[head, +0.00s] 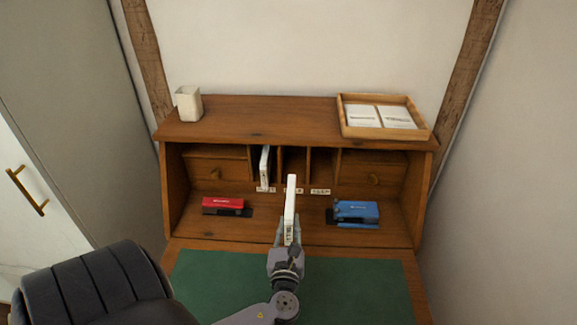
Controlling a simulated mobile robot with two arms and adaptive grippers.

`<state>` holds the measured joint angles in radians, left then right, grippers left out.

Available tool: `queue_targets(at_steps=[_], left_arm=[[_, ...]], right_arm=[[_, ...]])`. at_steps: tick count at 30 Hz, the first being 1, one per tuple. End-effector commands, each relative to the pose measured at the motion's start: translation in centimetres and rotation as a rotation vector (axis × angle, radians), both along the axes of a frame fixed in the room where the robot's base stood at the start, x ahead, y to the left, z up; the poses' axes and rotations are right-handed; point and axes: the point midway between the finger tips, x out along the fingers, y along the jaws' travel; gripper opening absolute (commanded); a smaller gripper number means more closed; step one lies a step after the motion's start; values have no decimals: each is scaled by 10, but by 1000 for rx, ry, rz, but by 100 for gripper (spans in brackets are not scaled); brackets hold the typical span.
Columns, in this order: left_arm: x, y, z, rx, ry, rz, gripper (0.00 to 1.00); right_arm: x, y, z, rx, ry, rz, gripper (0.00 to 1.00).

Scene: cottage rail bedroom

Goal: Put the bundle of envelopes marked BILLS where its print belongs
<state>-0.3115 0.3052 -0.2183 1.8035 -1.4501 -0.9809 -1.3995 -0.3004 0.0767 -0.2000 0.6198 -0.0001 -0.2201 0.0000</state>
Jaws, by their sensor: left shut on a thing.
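My left gripper (287,243) is shut on a white bundle of envelopes (291,200), held upright and edge-on above the desk, in front of the pigeonholes. Dark print shows low on its near edge, too small to read surely. Behind it, the desk hutch has narrow upright slots with small labels below: a left label (265,189), a middle one (293,191) partly hidden by the bundle, and a right one (320,191). Their words are not legible. Another white bundle (264,167) stands in the left slot. The middle slot (294,162) and right slot (322,165) look empty. My right gripper is not in view.
A white cup (188,103) and a wooden tray (343,118) of papers stand on top. The green desk mat (210,280) is clear apart from my arm above it.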

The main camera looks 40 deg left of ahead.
Motion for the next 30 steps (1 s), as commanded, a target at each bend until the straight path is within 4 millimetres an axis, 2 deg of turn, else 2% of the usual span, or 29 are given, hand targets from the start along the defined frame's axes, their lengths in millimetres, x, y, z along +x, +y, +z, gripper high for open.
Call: queue_targets(at_steps=[30], left_arm=[[61, 51, -24, 2, -2, 1, 0]], right_arm=[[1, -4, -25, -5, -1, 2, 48]])
